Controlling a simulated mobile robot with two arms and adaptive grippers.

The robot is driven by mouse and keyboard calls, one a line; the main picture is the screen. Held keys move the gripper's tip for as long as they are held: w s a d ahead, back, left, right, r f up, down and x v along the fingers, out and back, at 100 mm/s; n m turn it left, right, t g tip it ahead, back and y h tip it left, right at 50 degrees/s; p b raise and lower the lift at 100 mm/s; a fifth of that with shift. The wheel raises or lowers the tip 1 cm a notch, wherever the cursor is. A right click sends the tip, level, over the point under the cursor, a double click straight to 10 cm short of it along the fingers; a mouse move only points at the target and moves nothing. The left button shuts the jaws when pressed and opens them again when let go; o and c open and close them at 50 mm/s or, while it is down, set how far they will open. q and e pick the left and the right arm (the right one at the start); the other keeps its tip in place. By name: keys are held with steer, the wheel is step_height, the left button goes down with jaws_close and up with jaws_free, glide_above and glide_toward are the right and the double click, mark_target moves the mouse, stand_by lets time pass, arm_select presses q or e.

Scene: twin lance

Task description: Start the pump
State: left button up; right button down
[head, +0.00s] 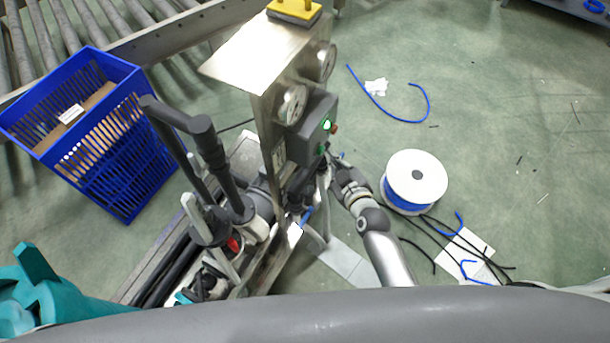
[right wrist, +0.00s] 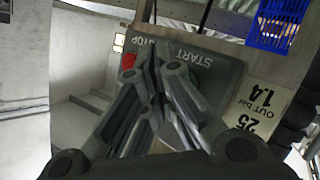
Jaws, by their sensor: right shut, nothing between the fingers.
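A dark grey control box (head: 313,138) is mounted on the side of a metal panel stand. In the head view it carries a bright green lit spot (head: 327,125), a red part (head: 334,128) at its edge and a smaller green part (head: 321,149) lower down. In the right wrist view the box face (right wrist: 222,72) shows upside-down START and STOP lettering, with a red button (right wrist: 127,63) beside STOP. My right gripper (right wrist: 157,55) is shut and empty, its fingertips in front of the box near START. My left gripper is not in view.
Two round gauges (head: 291,104) sit on the metal panel. A blue crate (head: 128,165) stands left, beside a roller conveyor (head: 50,35). A white cable reel (head: 416,176) and loose cables lie on the floor right of my arm. Upright dark handles (head: 215,150) rise left of the panel.

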steer(key=s+d+p, duration=0.1)
steer(key=s+d, duration=0.2)
steer(key=d, duration=0.2)
steer(key=shift+s, duration=0.2)
stand_by(0.5)
